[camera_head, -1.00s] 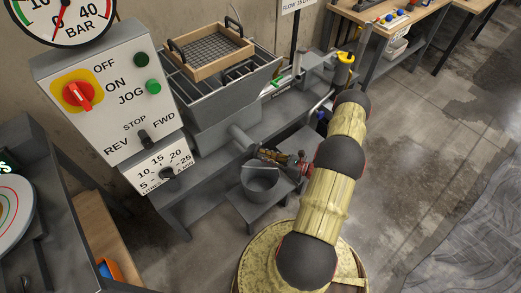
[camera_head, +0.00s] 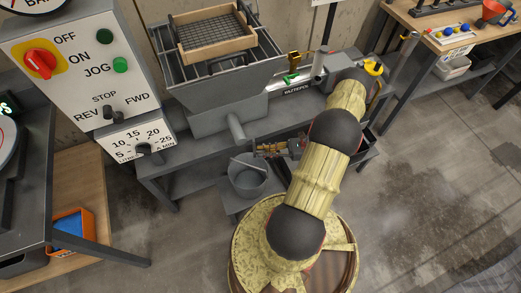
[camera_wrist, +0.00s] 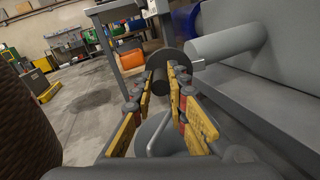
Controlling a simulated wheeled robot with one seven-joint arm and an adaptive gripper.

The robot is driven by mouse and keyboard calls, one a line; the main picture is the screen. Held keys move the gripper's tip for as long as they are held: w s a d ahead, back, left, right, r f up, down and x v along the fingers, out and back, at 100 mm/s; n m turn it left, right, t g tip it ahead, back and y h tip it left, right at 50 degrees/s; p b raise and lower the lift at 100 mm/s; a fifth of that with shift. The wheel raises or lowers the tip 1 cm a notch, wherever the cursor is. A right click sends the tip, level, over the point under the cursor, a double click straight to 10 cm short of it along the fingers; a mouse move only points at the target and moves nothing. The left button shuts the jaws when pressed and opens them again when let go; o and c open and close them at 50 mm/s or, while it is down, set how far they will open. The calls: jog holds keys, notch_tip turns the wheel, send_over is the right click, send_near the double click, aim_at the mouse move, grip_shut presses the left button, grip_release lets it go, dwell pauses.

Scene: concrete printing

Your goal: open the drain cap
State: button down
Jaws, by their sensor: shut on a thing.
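The drain pipe (camera_head: 236,126) sticks out under the grey hopper, and shows as a grey cylinder in the wrist view (camera_wrist: 230,43). The drain cap (camera_wrist: 166,60) is a dark grey disc by the pipe's open-air end, with a short dark stem (camera_wrist: 160,83) pointing toward me. My gripper (camera_wrist: 168,73) is shut on this cap, one yellow-and-red finger on each side of the stem. In the head view my gripper (camera_head: 262,151) is just right of the pipe end and small. I cannot tell whether the cap still touches the pipe.
A grey bucket (camera_head: 248,180) with a handle stands on a low shelf below the pipe end. The control box (camera_head: 75,65) is at the left, above an orange bin (camera_head: 72,232). A workbench (camera_head: 435,30) is at the back right. The concrete floor at right is clear.

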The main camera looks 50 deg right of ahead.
jog(key=shift+d, duration=0.25)
dwell(0.3)
jog(key=c, duration=1.8)
grip_release()
jog(key=shift+r, duration=0.1)
jog(key=shift+o, duration=0.4)
jog(key=v, duration=1.2)
jog(key=shift+d, duration=0.35)
jog(key=shift+a+n, duration=0.15)
jog(key=shift+n, duration=0.15)
